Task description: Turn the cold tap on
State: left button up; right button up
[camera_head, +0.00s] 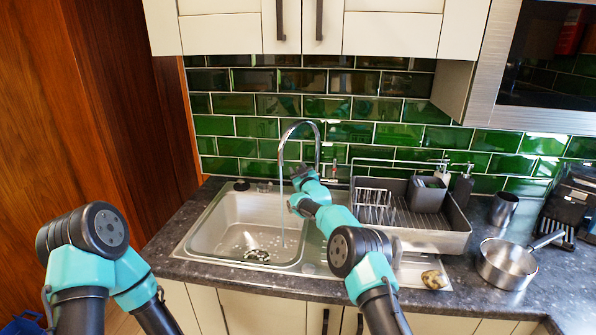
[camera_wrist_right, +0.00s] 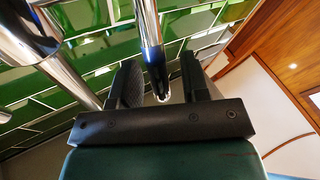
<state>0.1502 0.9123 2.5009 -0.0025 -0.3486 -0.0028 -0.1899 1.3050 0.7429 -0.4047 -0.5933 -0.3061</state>
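The chrome mixer tap (camera_head: 318,140) stands behind the sink, its tall spout arching left over the basin. A thin pale vertical line below the spout looks like running water. My right gripper (camera_head: 304,176) is at the tap's base, and its fingertips are hard to make out there. In the right wrist view, my right gripper (camera_wrist_right: 162,82) is open, with a slim chrome lever (camera_wrist_right: 149,35) between its fingers. I cannot tell whether a finger touches it. Which lever is cold is not clear. My left gripper is out of the head view; only my left arm shows.
The steel sink (camera_head: 205,235) holds a small patterned item (camera_head: 257,255). A dish rack (camera_head: 440,235) with a grey container (camera_head: 427,193) stands right of the tap. A saucepan (camera_head: 507,265) and a metal cup (camera_head: 504,208) are farther right. Cabinets (camera_head: 392,33) hang above.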

jog(key=shift+r, duration=1.9)
jog(key=shift+s, duration=0.55)
jog(key=s+r, duration=0.1)
jog(key=s, duration=1.4)
jog(key=shift+a, duration=0.4)
jog(key=shift+r, duration=0.1)
